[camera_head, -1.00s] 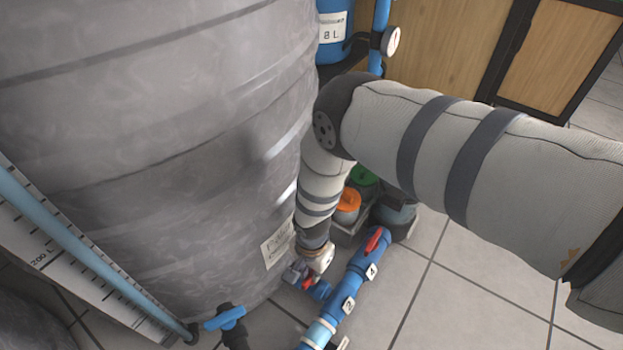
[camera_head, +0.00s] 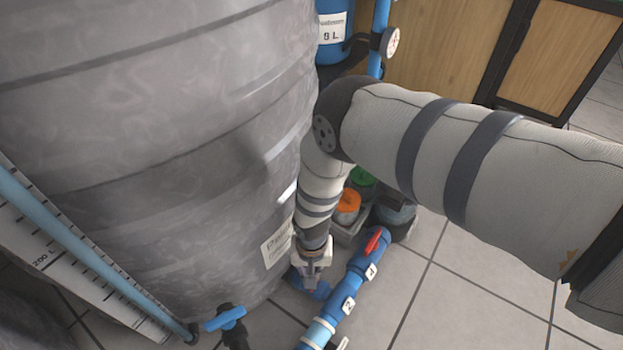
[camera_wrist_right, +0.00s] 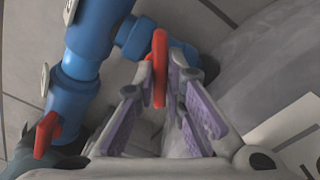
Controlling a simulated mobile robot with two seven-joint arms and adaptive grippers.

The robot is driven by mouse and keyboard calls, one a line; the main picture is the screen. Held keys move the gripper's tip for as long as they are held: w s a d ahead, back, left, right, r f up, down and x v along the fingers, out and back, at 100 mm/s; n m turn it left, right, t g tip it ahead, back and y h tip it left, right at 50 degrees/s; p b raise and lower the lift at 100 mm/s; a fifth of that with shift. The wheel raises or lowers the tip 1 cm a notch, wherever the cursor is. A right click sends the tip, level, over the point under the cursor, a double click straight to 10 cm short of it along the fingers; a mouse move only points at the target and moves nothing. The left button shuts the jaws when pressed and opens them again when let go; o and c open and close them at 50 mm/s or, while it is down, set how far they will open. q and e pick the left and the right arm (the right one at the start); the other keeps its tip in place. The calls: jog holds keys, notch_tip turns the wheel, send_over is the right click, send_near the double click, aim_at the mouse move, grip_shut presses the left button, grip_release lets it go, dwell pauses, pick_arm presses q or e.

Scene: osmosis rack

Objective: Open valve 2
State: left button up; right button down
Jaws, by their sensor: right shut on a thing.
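A blue pipe (camera_head: 333,318) with number tags runs along the floor; its tag 2 (camera_head: 348,305) sits where a branch (camera_head: 308,286) goes toward the grey tank. In the right wrist view a red valve handle (camera_wrist_right: 159,66) on the blue branch (camera_wrist_right: 137,40) stands between the fingers of my right gripper (camera_wrist_right: 163,82), which is shut on it. In the head view the right gripper (camera_head: 311,272) hides this handle. Another red handle (camera_head: 373,241) is near tag 1 (camera_head: 371,271); it also shows in the right wrist view (camera_wrist_right: 47,134). My left gripper is not in view.
The large grey tank (camera_head: 150,150) stands close on the left of my right arm. Containers with orange (camera_head: 348,201) and green lids are behind the arm. A blue-handled tap (camera_head: 225,318) is at the tank's foot. Tiled floor (camera_head: 470,290) is clear on the right.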

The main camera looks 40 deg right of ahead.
jog(key=n, duration=0.5)
jog(key=shift+n, duration=0.3)
jog(key=n, duration=0.5)
jog(key=shift+n, duration=0.6)
jog(key=c, duration=1.7)
grip_release()
jog(key=shift+o, duration=0.2)
notch_tip(320, 180, up, 12)
